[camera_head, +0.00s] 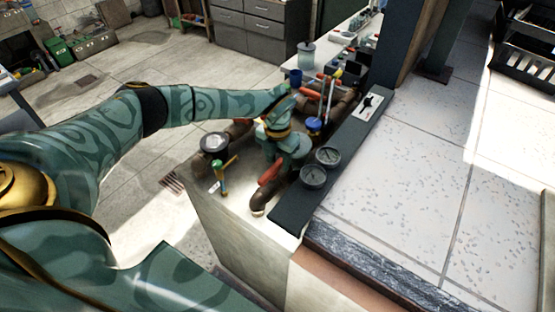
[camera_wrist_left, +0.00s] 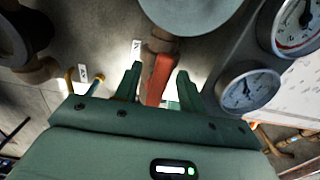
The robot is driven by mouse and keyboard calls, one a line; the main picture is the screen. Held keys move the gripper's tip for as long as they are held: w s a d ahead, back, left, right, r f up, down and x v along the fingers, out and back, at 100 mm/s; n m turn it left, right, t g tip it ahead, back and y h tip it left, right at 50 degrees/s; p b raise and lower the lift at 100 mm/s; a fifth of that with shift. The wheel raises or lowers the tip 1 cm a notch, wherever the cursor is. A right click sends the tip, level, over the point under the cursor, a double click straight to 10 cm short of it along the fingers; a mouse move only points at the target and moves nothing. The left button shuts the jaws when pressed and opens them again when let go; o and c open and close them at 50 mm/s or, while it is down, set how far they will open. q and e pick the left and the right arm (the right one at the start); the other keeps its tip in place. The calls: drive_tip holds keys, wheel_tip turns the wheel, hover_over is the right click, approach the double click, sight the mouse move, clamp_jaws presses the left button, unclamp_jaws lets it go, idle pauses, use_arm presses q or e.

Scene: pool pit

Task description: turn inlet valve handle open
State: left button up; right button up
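A red lever handle (camera_head: 271,173) sits on a brown pipe at the near end of the pipework; I take it for the inlet valve handle, though no label is readable. In the left wrist view the red handle (camera_wrist_left: 159,78) stands between the two green fingers of my left gripper (camera_wrist_left: 158,88). The fingers are apart, with a gap visible on each side of the handle. In the head view my left gripper (camera_head: 283,150) is over the pipework, just beyond the handle, and my arm hides part of the pipes. My right gripper is not in view.
Two round gauges (camera_head: 320,166) stand just right of the handle on a dark ledge (camera_head: 300,207). More pipes and red handles lie behind. Tiled floor is right of the ledge.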

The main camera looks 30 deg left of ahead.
sight(278, 163)
use_arm(q)
wheel_tip(278, 163, up, 16)
idle(0.6)
idle(0.4)
